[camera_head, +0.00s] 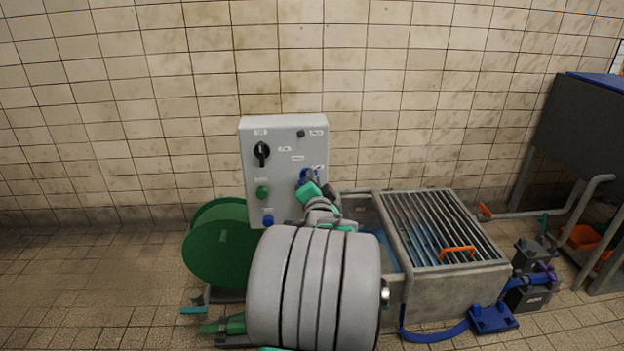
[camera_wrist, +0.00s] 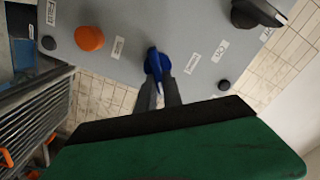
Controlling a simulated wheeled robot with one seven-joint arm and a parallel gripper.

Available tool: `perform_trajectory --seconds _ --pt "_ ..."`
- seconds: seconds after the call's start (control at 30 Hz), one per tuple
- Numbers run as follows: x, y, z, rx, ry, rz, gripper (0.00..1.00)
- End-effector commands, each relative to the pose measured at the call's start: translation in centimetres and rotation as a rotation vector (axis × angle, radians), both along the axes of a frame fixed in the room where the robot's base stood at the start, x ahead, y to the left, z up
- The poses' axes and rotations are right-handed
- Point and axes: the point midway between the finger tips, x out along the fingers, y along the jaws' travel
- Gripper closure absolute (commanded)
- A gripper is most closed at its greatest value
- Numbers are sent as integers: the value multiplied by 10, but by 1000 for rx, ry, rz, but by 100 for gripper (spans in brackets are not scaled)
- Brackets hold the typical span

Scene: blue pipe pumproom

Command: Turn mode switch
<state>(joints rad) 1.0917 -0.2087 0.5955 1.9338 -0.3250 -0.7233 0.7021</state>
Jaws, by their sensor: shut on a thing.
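A grey control box (camera_head: 287,207) stands upright against the tiled wall. A blue switch (camera_head: 306,174) sits on the right part of its face. It also shows in the wrist view (camera_wrist: 155,61) as a blue knob with a raised grip. My gripper (camera_head: 305,182) is at this switch, with its two dark fingers shut on the grip from either side. In the wrist view my gripper (camera_wrist: 158,82) hides part of the knob's near side.
The panel also bears a black rotary knob (camera_head: 261,153), a green button (camera_head: 262,192), a blue button (camera_head: 268,220) and an orange button (camera_wrist: 89,38). A green reel (camera_head: 215,250) stands at left. A grated metal tank (camera_head: 455,290) stands at right.

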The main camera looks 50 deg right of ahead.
Motion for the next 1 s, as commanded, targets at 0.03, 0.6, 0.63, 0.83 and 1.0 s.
perform_trajectory --seconds 0.03,0.6,0.63,0.83,1.0 --pt "-1 -1 -1 17 -16 -3 100" --pt "-2 -2 -3 94 -106 -3 100" --pt "-2 -2 -3 94 -106 -3 100" --pt "-2 -2 -3 94 -106 -2 88" --pt "-1 -1 -3 94 -105 -1 74"
